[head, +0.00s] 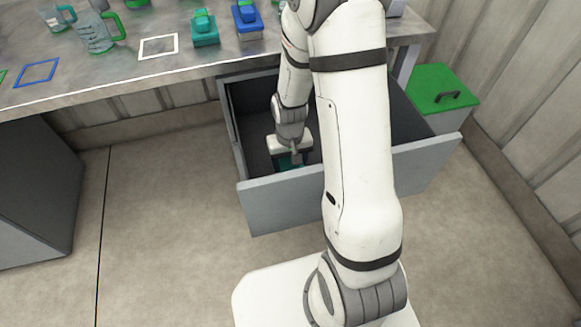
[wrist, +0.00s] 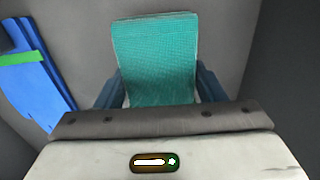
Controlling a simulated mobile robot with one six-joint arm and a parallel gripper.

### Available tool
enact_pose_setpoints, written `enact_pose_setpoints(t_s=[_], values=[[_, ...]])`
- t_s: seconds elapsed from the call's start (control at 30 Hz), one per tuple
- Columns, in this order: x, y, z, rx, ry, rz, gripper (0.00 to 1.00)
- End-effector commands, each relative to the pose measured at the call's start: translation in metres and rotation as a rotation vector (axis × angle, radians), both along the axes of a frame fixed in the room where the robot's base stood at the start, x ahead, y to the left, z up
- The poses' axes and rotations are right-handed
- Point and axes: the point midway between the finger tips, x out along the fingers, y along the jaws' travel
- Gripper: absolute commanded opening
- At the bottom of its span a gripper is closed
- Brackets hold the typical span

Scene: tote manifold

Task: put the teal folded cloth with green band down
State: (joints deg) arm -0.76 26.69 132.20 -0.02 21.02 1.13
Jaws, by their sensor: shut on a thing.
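The teal folded cloth (wrist: 157,45) is between the two fingers of my gripper (wrist: 158,85) in the wrist view. Its green band does not show there. In the head view my gripper (head: 290,155) points down inside the open grey drawer (head: 275,205), with a bit of the teal cloth (head: 289,162) visible below it. The gripper is shut on the cloth. I cannot tell whether the cloth touches the drawer floor. My arm hides part of the drawer.
A blue folded item with a green band (wrist: 35,75) lies left of the cloth in the wrist view. The workbench (head: 120,75) above holds a clear pitcher (head: 97,35), a teal item (head: 204,30), a blue item (head: 246,20) and a white square outline (head: 158,46). A green-lidded bin (head: 440,88) stands right.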

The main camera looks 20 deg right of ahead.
Motion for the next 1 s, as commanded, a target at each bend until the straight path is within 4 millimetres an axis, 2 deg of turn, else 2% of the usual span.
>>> enact_pose_setpoints(t_s=[0.03, 0.17, 0.57, 0.6, 0.83, 1.0], values=[[-0.001, 0.0, -0.01, 0.0, 0.005, 0.0, 0.42], [-0.001, 0.0, -0.028, 0.0, 0.005, 0.001, 0.42], [0.0, 0.001, -0.034, 0.0, 0.001, 0.002, 0.42], [0.0, 0.001, -0.032, 0.0, 0.001, 0.002, 0.66], [0.0, 0.001, -0.032, 0.0, 0.001, 0.002, 0.85], [0.0, 0.001, -0.032, 0.0, 0.001, 0.003, 0.85]])
